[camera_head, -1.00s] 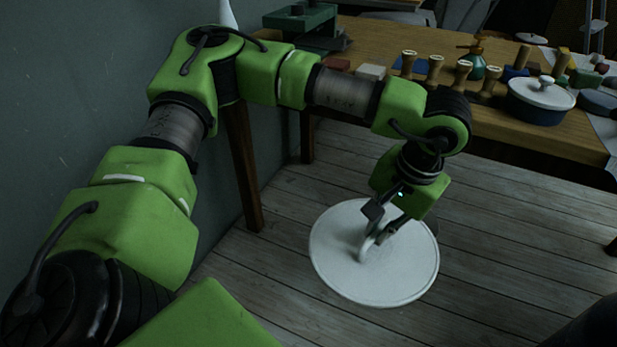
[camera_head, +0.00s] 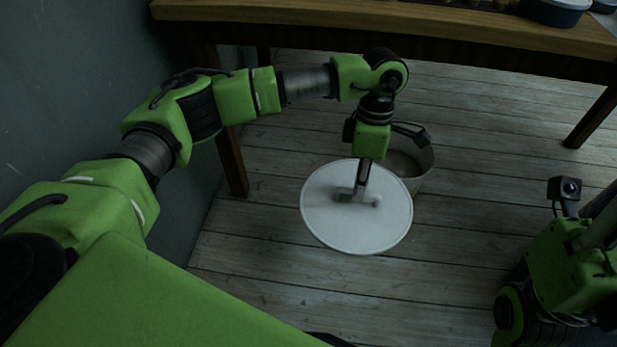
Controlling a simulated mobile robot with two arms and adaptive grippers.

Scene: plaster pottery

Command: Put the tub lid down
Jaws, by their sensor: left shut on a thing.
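The tub lid (camera_head: 345,230) is a round, pale white disc with a bar handle (camera_head: 372,201) on top. My left gripper (camera_head: 358,196) points down and is shut on the lid's handle. The lid looks nearly level. I cannot tell whether it hangs above the floor or touches it. An open grey tub (camera_head: 424,175) stands on the floor just behind and to the right of the lid. The lid and my left wrist hide part of the tub. My right arm shows at the lower right, but its gripper fingers are not in view.
The grey plank floor (camera_head: 480,190) is clear to the right of the tub and in front of the lid. A wooden table (camera_head: 400,18) crosses the back, with legs at left and right. A blue-green wall (camera_head: 90,90) borders the left.

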